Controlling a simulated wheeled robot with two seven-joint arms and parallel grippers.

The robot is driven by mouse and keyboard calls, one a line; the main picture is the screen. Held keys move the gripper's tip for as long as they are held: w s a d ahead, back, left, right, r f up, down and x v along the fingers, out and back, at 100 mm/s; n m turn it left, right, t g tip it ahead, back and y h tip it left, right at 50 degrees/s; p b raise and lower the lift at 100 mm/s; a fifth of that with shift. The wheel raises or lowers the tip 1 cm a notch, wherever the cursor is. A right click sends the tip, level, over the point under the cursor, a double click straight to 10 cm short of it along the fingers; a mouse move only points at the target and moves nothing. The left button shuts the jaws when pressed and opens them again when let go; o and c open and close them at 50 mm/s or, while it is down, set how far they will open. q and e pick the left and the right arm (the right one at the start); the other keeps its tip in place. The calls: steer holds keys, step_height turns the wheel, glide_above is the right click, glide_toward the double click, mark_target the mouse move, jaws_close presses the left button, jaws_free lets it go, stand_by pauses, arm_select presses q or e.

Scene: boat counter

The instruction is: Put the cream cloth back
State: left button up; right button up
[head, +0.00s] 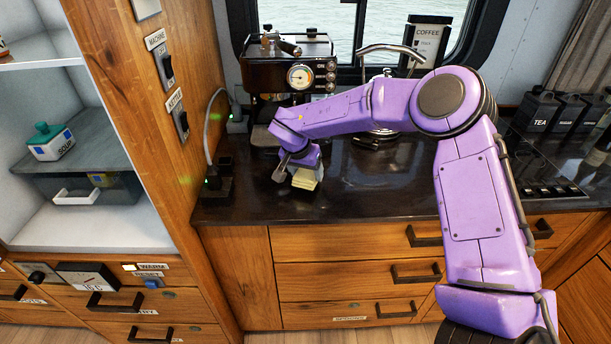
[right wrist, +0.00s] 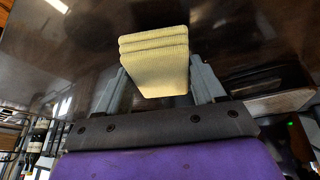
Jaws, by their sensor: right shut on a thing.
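The cream cloth (head: 306,179) is a folded, pale yellow stack at the left part of the dark counter. In the right wrist view the cloth (right wrist: 155,62) sits between the two fingers, its folded layers facing the camera. My right gripper (head: 293,172) is shut on the cloth, at or just above the counter top; I cannot tell whether the cloth touches the counter. The right gripper also shows in the right wrist view (right wrist: 158,88). My left gripper is not in view.
An espresso machine (head: 290,68) stands behind the gripper. A black socket block with a cable (head: 217,180) is to its left. The dark counter (head: 375,203) is clear at the front. Tea and sugar canisters (head: 540,108) stand at the right. Open shelves hold a soup pot (head: 50,141).

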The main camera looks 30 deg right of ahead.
steer(key=shift+s+f, duration=0.2)
steer(key=shift+f, duration=0.35)
steer(key=shift+s+f, duration=0.15)
steer(key=shift+f, duration=0.4)
steer(key=shift+w+a+f, duration=0.1)
steer(key=shift+w+f, duration=0.05)
steer(key=shift+w, duration=0.1)
steer(key=o, duration=1)
steer(key=shift+s, duration=0.15)
steer(key=b+v, duration=0.1)
steer(key=v, duration=1.1)
